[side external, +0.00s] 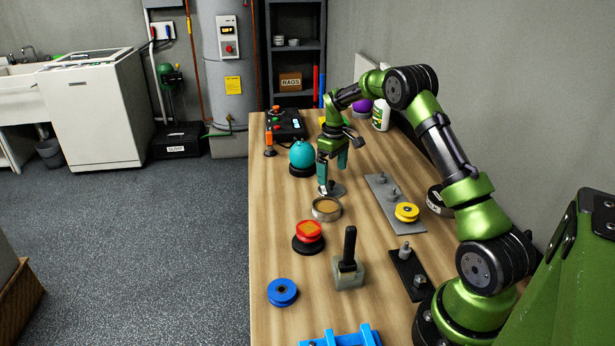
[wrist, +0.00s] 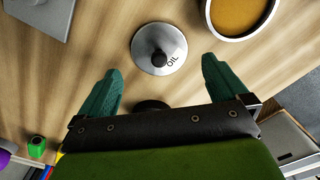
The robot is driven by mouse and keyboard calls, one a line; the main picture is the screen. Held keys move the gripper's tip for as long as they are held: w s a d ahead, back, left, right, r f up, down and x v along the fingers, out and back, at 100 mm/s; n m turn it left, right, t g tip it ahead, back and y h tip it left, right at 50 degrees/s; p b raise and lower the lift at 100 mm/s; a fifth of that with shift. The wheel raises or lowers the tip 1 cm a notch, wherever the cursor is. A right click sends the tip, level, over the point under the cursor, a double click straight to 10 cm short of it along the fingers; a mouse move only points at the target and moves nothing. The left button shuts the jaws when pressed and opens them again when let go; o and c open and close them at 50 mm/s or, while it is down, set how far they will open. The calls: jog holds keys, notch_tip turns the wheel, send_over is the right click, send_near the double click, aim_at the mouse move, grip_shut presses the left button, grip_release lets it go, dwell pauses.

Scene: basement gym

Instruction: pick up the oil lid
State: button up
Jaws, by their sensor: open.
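The oil lid (wrist: 160,48) is a silver disc with a dark knob and the word OIL. It lies on the wooden table and shows ahead of my fingers in the wrist view. In the side view the lid (side external: 334,190) sits just below my gripper (side external: 333,182), partly hidden by the fingers. My gripper, with teal fingers, is open and empty; its fingertips (wrist: 160,73) stand apart on either side of the lid's near edge. A round metal dish with tan contents (side external: 326,208) stands beside the lid; it also shows in the wrist view (wrist: 215,27).
A teal ball on a dark base (side external: 302,156) stands close behind my gripper. A grey plate with pegs and a yellow wheel (side external: 384,190) lies to the right. A red knob (side external: 309,232), a black-handled block (side external: 348,277) and a blue ring (side external: 282,292) stand nearer the camera.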

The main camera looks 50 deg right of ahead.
aim_at(332, 181)
notch_tip(332, 181, down, 5)
jog(key=c, duration=0.8)
jog(key=shift+r, duration=0.1)
